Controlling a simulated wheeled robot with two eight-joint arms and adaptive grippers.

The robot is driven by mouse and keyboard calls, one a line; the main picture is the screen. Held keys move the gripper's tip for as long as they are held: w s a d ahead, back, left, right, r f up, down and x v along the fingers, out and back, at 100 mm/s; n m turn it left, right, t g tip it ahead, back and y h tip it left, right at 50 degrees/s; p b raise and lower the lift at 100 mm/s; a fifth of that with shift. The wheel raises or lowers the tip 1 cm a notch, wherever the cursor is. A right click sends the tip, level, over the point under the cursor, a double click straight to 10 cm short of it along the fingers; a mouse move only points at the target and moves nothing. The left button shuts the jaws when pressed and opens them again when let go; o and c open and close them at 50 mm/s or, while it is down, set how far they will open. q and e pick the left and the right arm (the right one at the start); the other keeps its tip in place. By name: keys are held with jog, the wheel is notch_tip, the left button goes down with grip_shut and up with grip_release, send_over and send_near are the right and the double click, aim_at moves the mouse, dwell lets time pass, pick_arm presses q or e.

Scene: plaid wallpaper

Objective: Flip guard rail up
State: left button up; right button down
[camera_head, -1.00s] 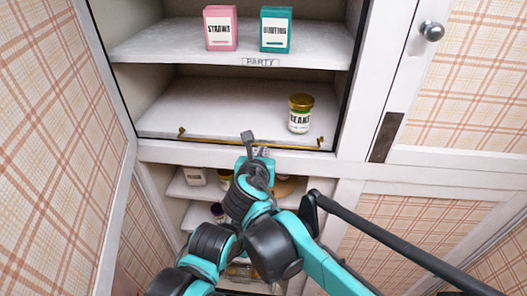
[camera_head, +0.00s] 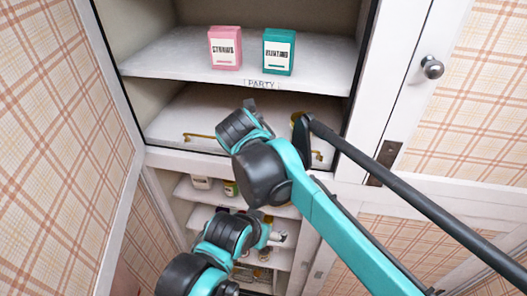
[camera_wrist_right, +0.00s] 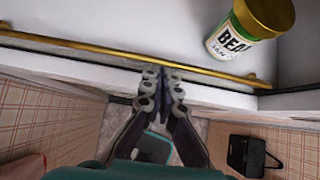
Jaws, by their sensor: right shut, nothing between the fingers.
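The brass guard rail (camera_head: 200,136) runs along the front edge of the middle shelf in the head view; my right arm hides its middle. In the right wrist view the whole rail (camera_wrist_right: 110,53) crosses the picture, and I cannot tell how far it is tilted. My right gripper (camera_wrist_right: 163,74) is shut and empty, its fingertips at the rail's middle by the shelf edge; contact is unclear. My forearm hides this gripper in the head view. My left gripper (camera_head: 277,238) is lower, in front of the lower shelves, too small to read.
A gold-lidded jar (camera_wrist_right: 245,25) stands behind the rail's right part. A pink box (camera_head: 225,48) and a teal box (camera_head: 278,52) stand on the shelf above. An open plaid door (camera_head: 70,120) is at left. Jars and boxes fill the lower shelves.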

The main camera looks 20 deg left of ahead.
jog(key=shift+w+r, duration=0.25)
jog(key=shift+r, duration=0.05)
jog(key=shift+w+r, duration=0.15)
jog(key=shift+w, duration=0.1)
jog(key=shift+w+a+r, duration=0.1)
jog(key=shift+w+r, duration=0.2)
jog(key=shift+w, duration=0.6)
jog(key=shift+w+a+r, duration=0.1)
jog(key=shift+w+r, duration=0.05)
jog(key=shift+r, duration=0.15)
jog(key=shift+w, duration=0.3)
jog(key=shift+r, duration=0.15)
